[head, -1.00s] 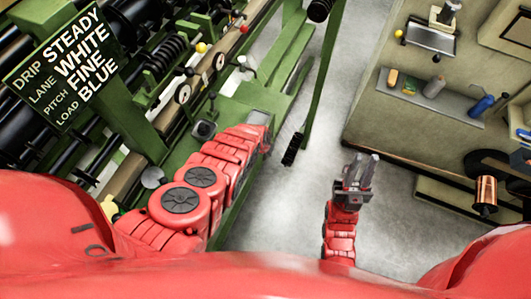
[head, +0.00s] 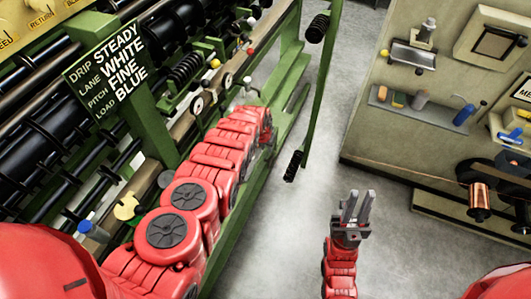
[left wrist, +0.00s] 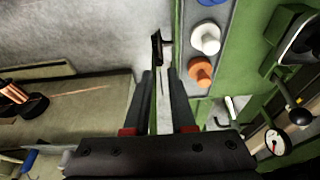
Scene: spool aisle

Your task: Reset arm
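My left arm reaches from the left along the green machine (head: 276,112) in the head view. Its gripper (head: 267,138) is at the machine's edge, mostly hidden by the arm. In the left wrist view the two dark fingers of the left gripper (left wrist: 160,73) are apart, with floor showing between them. A small dark bracket-like part (left wrist: 157,48) shows just beyond the fingertips; I cannot tell how far away it is. My right gripper (head: 357,207) points up the picture over the grey floor, its two fingers apart and empty.
A sign (head: 106,72) stands over the machine's rollers. A beige bench (head: 375,140) with a tool tray (head: 412,104) and a copper spool (head: 479,199) is at right. The floor between is clear.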

